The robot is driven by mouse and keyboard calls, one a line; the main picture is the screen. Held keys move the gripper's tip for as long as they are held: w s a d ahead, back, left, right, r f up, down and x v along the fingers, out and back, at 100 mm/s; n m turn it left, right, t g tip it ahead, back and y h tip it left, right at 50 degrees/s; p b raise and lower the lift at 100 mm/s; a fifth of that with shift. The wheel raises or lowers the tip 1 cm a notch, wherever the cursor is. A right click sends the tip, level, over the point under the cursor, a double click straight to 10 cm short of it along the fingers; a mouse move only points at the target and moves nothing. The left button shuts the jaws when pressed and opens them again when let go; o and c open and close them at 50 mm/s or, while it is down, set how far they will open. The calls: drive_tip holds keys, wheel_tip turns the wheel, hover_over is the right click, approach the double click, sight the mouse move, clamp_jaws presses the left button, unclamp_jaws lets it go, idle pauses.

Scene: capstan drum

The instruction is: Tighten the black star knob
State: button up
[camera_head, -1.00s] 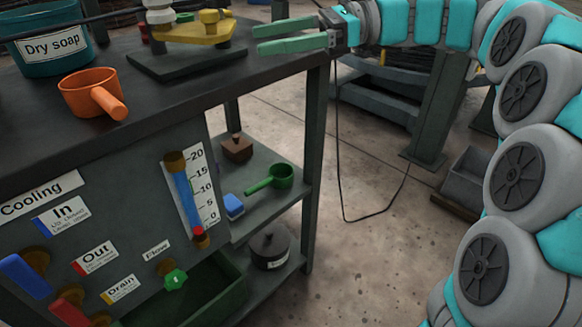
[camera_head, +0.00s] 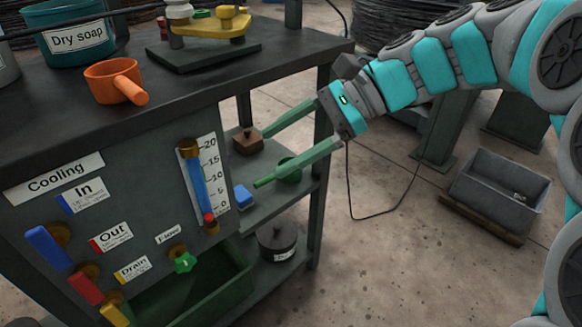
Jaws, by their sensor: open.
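I cannot make out a black star knob in this view. A small green star knob (camera_head: 185,262) sits under the "Flow" label on the front of the Cooling panel (camera_head: 140,200). My gripper (camera_head: 248,162) has two long green fingers, spread apart with nothing between them. It points left at the bench's right side, over the upper shelf, to the right of and above the green knob. Its upper fingertip appears close to the brown block, and its lower finger covers part of a green ladle.
The upper shelf holds a brown block (camera_head: 247,142), a green ladle (camera_head: 289,170) and a blue block (camera_head: 244,197). A lidded dark pot (camera_head: 278,241) is below. Blue (camera_head: 48,247), red and yellow handles stick out at lower left.

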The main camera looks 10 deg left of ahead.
drive_tip(key=shift+s+d+f+n+h, duration=0.2)
drive_tip(key=shift+s+d+f+h, duration=0.1)
drive_tip(key=shift+s+f, duration=0.4)
drive_tip(key=shift+s+d+f+n+h, duration=0.2)
drive_tip(key=shift+s+d+f+h, duration=0.15)
drive_tip(key=shift+f, duration=0.5)
